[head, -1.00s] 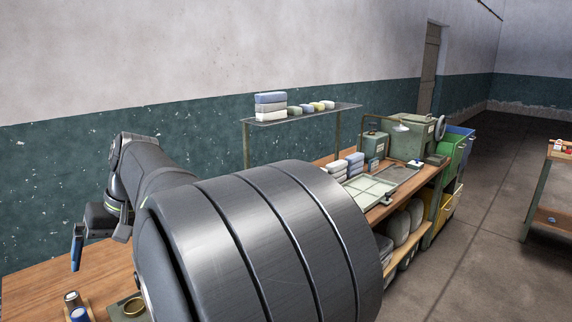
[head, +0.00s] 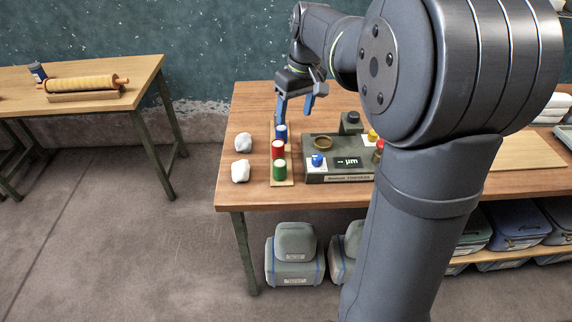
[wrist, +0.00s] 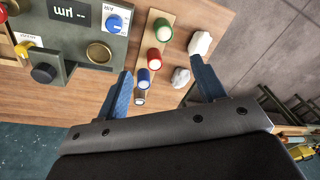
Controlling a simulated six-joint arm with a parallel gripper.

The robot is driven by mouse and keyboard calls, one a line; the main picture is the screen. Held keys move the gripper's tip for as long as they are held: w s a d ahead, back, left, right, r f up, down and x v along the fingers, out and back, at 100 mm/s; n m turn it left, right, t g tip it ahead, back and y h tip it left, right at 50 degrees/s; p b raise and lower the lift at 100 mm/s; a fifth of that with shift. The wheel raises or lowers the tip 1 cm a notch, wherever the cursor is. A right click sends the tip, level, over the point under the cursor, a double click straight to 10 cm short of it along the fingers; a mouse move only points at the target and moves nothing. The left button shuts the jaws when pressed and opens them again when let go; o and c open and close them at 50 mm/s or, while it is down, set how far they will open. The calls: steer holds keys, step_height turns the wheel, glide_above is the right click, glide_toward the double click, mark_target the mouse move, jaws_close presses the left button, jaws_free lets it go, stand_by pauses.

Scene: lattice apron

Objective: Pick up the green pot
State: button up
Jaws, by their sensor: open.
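The green pot (head: 279,169) stands upright at the near end of a narrow wooden strip (head: 283,183) on the workbench. It also shows in the wrist view (wrist: 163,31), at the top middle, beyond the fingertips. A red pot (head: 278,150) and a blue pot (head: 281,133) stand behind it in a row. The wrist view shows another dark-topped pot (wrist: 139,99) at the far end of the row. My gripper (head: 296,107) is open and empty, above the far end of the row. In the wrist view its blue fingers (wrist: 161,70) are either side of the row, apart from the green pot.
Two white lumps (head: 241,158) lie left of the row. A green instrument box (head: 340,164) with a display and knobs stands close on its right. Another table (head: 100,100) with a rolling pin stands at the left.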

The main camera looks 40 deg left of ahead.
mark_target(279, 162)
steer(key=a+f+n, duration=0.1)
steer(key=f, duration=0.4)
steer(key=s+a+f+n+h, duration=0.1)
steer(key=f, duration=0.4)
steer(key=s+a+f+n, duration=0.1)
steer(key=a+f, duration=0.1)
steer(key=f, duration=0.4)
steer(key=shift+a+n+t, duration=0.1)
steer(key=shift+n+t, duration=0.2)
steer(key=shift+t, duration=0.1)
steer(key=shift+w+f, duration=0.2)
steer(key=shift+f, duration=2.6)
steer(key=c, duration=1.1)
steer(key=shift+o, duration=0.2)
steer(key=shift+r, duration=0.1)
